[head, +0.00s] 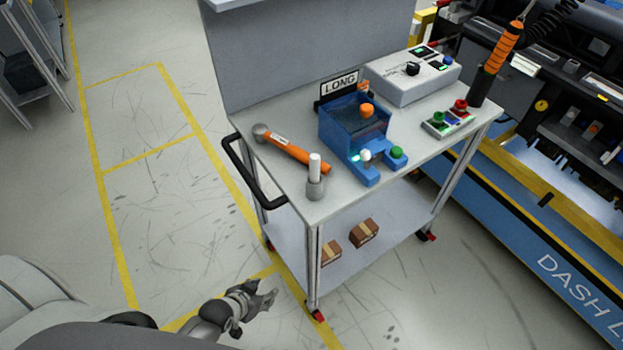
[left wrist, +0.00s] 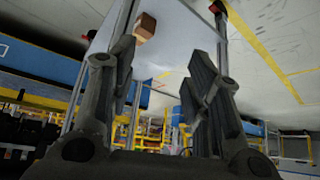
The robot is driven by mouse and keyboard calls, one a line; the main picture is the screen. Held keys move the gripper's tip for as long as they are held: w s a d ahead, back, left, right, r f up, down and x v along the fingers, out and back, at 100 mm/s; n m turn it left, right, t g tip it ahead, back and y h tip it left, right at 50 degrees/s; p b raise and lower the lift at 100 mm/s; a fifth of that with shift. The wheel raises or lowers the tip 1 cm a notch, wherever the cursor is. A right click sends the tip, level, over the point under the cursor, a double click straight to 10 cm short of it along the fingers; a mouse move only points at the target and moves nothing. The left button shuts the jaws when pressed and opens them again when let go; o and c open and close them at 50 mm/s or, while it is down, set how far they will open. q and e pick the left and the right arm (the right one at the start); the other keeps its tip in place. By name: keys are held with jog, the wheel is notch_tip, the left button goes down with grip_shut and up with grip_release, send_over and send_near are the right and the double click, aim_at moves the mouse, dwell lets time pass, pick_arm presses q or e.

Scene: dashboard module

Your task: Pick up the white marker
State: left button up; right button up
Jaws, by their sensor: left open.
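The white marker (head: 314,166) stands upright in a small grey holder (head: 315,188) near the front corner of the cart's top shelf (head: 290,196). My left gripper (head: 272,293) is open and empty, low in front of the cart and well below the marker. In the left wrist view its two dark fingers (left wrist: 160,85) are spread apart with nothing between them. The marker does not show in the left wrist view. My right gripper is in neither view.
An orange hammer (head: 300,155) lies just behind the marker. A blue fixture (head: 350,130) with coloured knobs stands to the right. The cart's black handle (head: 252,175) juts out at left. Boxes (head: 364,232) sit on the lower shelf. Floor left of the cart is clear.

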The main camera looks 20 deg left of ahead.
pick_arm(q)
jog(key=w+d+r+t+h+b, duration=0.1)
jog(key=w+d+r+t+b, duration=0.1)
jog(key=w+r, duration=0.5)
jog(key=m+t+h+b, duration=0.3)
jog(key=t+h, duration=0.2)
jog(key=t, duration=0.3)
send_near(311, 172)
jog(key=p+x, duration=0.3)
jog(key=x, duration=0.7)
jog(key=shift+w+d, duration=0.1)
jog(key=shift+w, duration=0.1)
jog(key=shift+w+d+f, duration=0.1)
jog(key=shift+w+d, duration=0.15)
jog(key=shift+w, duration=0.15)
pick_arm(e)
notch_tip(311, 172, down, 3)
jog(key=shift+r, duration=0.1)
pick_arm(q)
jog(key=shift+s, duration=0.1)
jog(key=c, duration=1)
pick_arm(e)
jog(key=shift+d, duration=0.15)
